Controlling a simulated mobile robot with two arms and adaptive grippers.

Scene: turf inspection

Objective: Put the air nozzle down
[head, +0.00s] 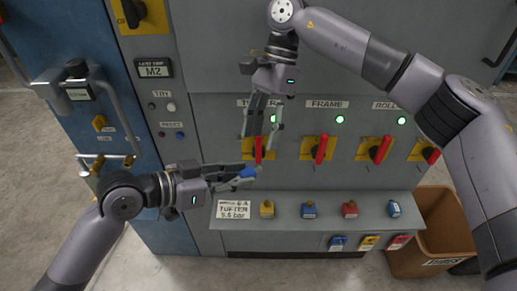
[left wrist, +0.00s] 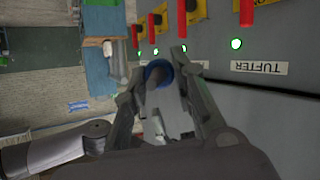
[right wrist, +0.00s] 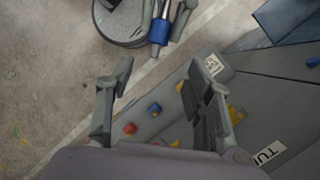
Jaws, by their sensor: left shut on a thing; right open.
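My left gripper (head: 238,174) is shut on the air nozzle (head: 248,172), whose blue part shows between the fingertips. The nozzle is held in front of the grey cabinet, above the left part of the ledge (head: 315,235). In the left wrist view its blue ring (left wrist: 158,70) sits between the fingers. In the right wrist view the nozzle (right wrist: 159,32) shows as a blue band on a grey metal body. My right gripper (head: 261,132) is open and empty in front of the TUFTER switch (head: 258,150); its spread fingers (right wrist: 162,85) show in the right wrist view.
The ledge carries a 5.5 bar label (head: 233,209) and a row of small yellow, blue (head: 309,210) and red (head: 349,209) pieces. Red-handled switches with green lamps line the panel (head: 320,149). A brown bin (head: 440,225) stands at the right. A blue cabinet (head: 85,50) is at left.

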